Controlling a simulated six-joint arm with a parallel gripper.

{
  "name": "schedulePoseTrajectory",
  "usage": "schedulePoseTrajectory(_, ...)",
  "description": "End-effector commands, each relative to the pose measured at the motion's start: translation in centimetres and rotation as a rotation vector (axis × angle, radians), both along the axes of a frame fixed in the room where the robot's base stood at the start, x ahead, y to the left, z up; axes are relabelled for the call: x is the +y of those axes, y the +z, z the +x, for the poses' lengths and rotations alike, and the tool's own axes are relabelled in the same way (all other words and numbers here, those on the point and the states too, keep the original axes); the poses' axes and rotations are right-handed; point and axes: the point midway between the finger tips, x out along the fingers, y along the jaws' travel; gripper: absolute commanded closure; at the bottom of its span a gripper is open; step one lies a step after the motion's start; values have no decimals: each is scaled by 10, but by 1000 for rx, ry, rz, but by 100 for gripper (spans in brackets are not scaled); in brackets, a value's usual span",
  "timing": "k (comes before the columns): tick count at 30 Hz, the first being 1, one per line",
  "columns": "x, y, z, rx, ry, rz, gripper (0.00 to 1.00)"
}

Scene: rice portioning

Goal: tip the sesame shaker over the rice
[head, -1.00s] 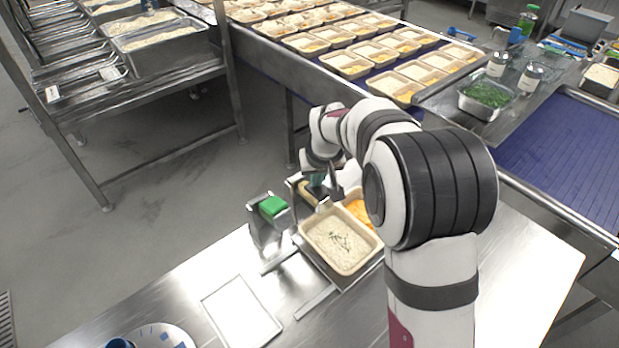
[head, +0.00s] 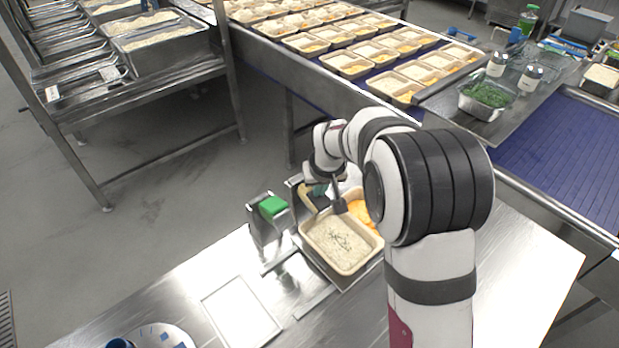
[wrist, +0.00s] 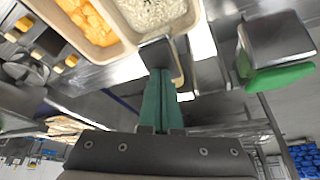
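A tray has a rice compartment (head: 338,246) with small dark green flecks on the rice. The rice also shows at the top of the wrist view (wrist: 155,10). My gripper (head: 318,190) is at the tray's far side, partly hidden by my arm. In the wrist view its green fingers (wrist: 160,90) are close together, with a dark grey object (wrist: 158,53) at their tips beside the tray edge. I cannot tell whether this is the sesame shaker; no label shows. Two jars with white labels, one (head: 497,64) and another (head: 530,78), stand on the back right shelf.
Orange food (head: 358,206) fills the neighbouring compartment. A stand with a green top (head: 272,207) is just left of the tray. A white-framed plate (head: 240,312) lies at front left. Filled trays (head: 395,85) line the belt behind. The table right of my arm is clear.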

Motion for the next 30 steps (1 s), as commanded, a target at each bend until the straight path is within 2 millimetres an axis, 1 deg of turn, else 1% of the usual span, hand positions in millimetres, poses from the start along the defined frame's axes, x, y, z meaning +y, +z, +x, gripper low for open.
schedulePoseTrajectory(5,0,0,0,0,0,0,100)
schedulePoseTrajectory(8,1,3,1,-1,0,0,100)
schedulePoseTrajectory(24,12,54,11,-3,1,0,100)
schedulePoseTrajectory(27,13,59,12,-2,0,1,100)
schedulePoseTrajectory(30,13,61,13,-1,0,0,100)
